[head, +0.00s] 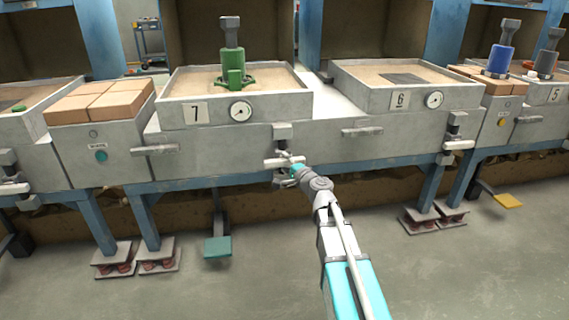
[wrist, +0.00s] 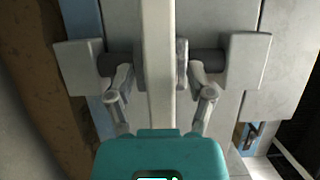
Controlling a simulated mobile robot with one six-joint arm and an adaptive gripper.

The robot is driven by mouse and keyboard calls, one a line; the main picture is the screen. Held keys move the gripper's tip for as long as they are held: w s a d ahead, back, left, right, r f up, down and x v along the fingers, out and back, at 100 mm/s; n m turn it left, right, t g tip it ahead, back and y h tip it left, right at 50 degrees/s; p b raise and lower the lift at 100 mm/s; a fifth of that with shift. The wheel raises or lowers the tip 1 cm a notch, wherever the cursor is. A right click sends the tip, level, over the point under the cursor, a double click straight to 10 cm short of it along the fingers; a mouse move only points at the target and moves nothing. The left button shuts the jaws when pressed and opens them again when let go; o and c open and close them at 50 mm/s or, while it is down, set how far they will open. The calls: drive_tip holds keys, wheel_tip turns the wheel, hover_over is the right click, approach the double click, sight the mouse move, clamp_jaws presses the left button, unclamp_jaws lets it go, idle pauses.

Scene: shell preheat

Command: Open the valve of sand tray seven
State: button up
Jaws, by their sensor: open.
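Sand tray seven (head: 170,118) is a grey box of sand with a "7" plate and a round gauge (head: 241,110). Its valve (head: 282,131) is on the front, below the right corner, with a pale lever (head: 272,163) lying level. My gripper (head: 291,160) is at this lever, partly hiding it. In the wrist view the lever (wrist: 157,60) runs upright between the two fingers of my open gripper (wrist: 160,68). Dark shafts and pale blocks (wrist: 248,60) of the valve lie either side. I cannot tell whether the fingers touch the lever.
A green tool (head: 232,60) stands in tray seven's sand. A grey bar handle (head: 155,149) projects at left. Tray six (head: 350,93) is to the right, with its own valve (head: 457,145). A green pedal (head: 217,247) is below tray seven. The front floor is clear.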

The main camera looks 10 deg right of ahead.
drive_tip(key=shift+w+a, duration=0.1)
drive_tip(key=shift+w, duration=0.15)
clamp_jaws()
idle(0.3)
